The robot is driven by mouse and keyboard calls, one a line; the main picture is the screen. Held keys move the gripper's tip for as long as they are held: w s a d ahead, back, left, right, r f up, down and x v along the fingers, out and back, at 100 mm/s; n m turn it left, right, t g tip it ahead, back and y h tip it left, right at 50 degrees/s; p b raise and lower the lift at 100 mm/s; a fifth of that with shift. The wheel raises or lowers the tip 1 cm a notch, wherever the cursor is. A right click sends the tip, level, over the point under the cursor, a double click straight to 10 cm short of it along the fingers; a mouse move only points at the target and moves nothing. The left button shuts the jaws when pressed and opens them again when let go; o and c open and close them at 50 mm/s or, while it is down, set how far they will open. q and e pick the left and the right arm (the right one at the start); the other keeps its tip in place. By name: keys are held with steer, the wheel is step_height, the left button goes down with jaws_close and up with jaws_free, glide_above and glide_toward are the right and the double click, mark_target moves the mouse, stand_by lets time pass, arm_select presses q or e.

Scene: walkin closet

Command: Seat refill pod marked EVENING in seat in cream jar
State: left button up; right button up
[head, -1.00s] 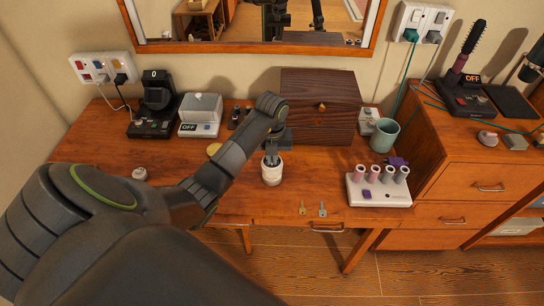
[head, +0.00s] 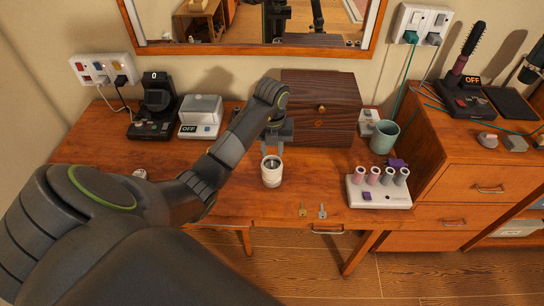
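The white cream jar (head: 272,175) stands upright on the wooden dressing table, open at the top. Something grey shows inside its mouth; I cannot read a marking on it or tell how deep it sits. My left gripper (head: 272,150) is just above the jar, pointing down, with its two fingers apart and nothing visible between them. No label reading EVENING is legible anywhere. My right gripper is not in view.
A white rack (head: 381,194) with several pink and grey cylinders stands to the right.

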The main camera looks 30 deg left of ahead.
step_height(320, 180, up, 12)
steer(key=p, duration=1.1)
